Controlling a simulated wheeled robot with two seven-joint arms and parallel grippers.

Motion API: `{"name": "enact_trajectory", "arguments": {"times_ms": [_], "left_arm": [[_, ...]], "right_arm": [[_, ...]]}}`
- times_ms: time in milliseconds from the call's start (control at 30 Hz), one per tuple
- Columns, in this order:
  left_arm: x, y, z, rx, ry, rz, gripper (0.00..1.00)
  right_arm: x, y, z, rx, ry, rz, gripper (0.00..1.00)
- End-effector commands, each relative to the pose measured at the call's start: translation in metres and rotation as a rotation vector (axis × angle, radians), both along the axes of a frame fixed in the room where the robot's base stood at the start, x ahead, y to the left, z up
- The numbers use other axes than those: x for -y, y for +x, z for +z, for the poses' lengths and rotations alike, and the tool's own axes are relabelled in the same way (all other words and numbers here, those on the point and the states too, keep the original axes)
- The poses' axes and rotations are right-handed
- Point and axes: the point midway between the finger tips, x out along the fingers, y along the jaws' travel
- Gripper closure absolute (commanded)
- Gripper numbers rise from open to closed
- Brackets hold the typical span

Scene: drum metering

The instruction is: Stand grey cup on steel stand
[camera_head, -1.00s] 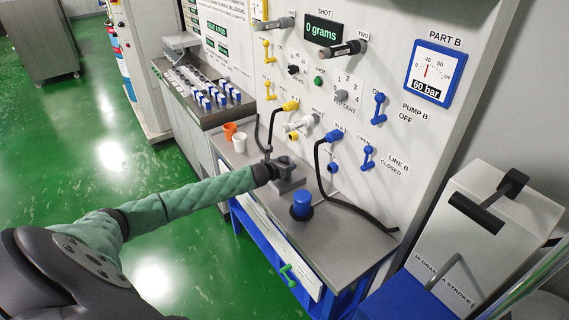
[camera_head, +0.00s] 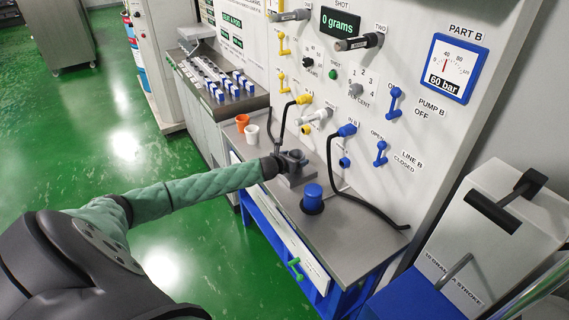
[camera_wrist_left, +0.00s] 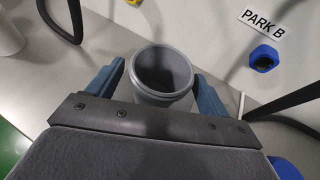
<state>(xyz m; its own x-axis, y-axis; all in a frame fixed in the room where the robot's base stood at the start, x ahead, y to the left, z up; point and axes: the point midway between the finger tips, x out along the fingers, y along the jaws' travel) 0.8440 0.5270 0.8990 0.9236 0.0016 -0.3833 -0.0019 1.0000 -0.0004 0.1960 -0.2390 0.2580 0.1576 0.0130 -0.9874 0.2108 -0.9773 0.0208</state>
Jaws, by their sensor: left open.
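The grey cup (camera_wrist_left: 165,98) is upright between the two fingers of my left gripper (camera_wrist_left: 157,84) in the left wrist view, its dark open mouth facing the camera. The blue fingers are apart, one on each side of the cup. My right gripper is not in view.
A blue cup (camera_head: 313,198) on a dark base stands in front of the block. An orange cup (camera_head: 242,121) and a white cup (camera_head: 252,134) stand at the back left. A black hose (camera_head: 360,197) lies along the panel. The bench's front right (camera_head: 350,240) is clear.

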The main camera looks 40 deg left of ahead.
Motion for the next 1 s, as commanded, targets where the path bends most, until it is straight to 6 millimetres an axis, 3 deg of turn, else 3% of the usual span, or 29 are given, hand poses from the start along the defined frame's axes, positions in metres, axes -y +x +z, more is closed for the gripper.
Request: {"name": "enact_trajectory", "arguments": {"times_ms": [100, 300, 700, 1000], "left_arm": [[-0.001, -0.018, 0.003, -0.001, 0.004, -0.002, 0.21], [-0.001, -0.047, 0.016, -0.001, 0.005, -0.002, 0.21], [0.0, -0.09, 0.035, -0.001, 0.002, -0.001, 0.21], [0.0, -0.096, 0.04, 0.0, 0.001, 0.0, 0.21]], "right_arm": [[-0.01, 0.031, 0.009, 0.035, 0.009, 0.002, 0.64], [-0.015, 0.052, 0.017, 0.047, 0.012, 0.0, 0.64], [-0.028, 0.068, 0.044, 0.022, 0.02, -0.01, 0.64], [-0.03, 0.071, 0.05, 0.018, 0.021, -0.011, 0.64]]}}
